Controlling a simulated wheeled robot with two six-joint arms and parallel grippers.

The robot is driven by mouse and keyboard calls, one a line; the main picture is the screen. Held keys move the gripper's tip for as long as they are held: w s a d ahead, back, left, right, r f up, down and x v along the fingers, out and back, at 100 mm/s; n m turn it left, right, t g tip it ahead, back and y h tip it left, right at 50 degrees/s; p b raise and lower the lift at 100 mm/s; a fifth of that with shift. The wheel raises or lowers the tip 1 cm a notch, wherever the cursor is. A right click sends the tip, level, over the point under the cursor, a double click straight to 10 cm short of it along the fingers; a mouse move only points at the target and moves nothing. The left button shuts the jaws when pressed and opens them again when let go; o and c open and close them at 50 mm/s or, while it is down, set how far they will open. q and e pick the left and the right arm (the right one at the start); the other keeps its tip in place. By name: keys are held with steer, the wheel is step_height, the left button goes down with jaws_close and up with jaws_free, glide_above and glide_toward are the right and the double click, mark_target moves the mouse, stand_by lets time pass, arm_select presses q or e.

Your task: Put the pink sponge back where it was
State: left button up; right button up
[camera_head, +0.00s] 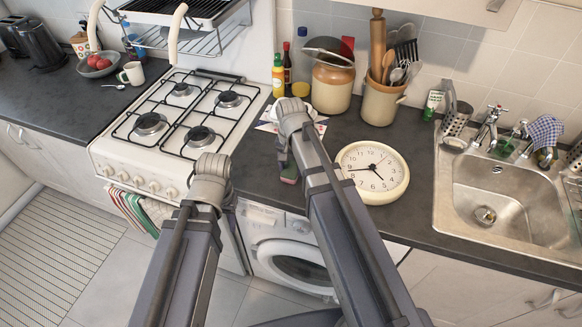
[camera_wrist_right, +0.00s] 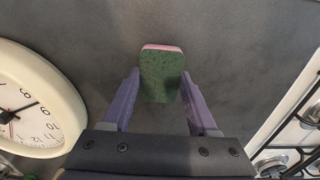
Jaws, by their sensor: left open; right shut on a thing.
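The pink sponge (camera_wrist_right: 161,76) is between the fingertips of my right gripper (camera_wrist_right: 160,88) in the right wrist view, with its green face toward the camera and a pink edge at the top. In the head view a small part of the sponge (camera_head: 290,175) shows under my right gripper (camera_head: 285,158), over the dark counter between the hob and the clock. I cannot tell whether it touches the counter. My left gripper (camera_head: 228,197) is open, low in front of the hob and near the counter's front edge; its fingers are mostly hidden behind its wrist.
A round cream clock (camera_head: 372,172) lies on the counter just right of the right gripper. The gas hob (camera_head: 187,118) is at left and the steel sink (camera_head: 505,200) at right. A utensil pot (camera_head: 381,103), a jar (camera_head: 332,86) and bottles stand behind. A washer (camera_head: 290,262) is below.

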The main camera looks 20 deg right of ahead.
mark_target(291, 170)
steer(key=o, duration=1.2)
step_height(291, 170, up, 12)
steer(key=p, duration=1.3)
steer(key=s+a+n, duration=0.3)
steer(key=s, duration=0.1)
steer(key=s+a+n, duration=0.4)
steer(key=s, duration=0.1)
steer(key=s+a+n+h, duration=0.1)
steer(key=s+a+n, duration=0.2)
steer(key=s, duration=0.2)
steer(key=shift+s+a+r+n, duration=0.15)
steer(key=shift+a+r+n, duration=0.05)
steer(key=shift+a+n, duration=0.1)
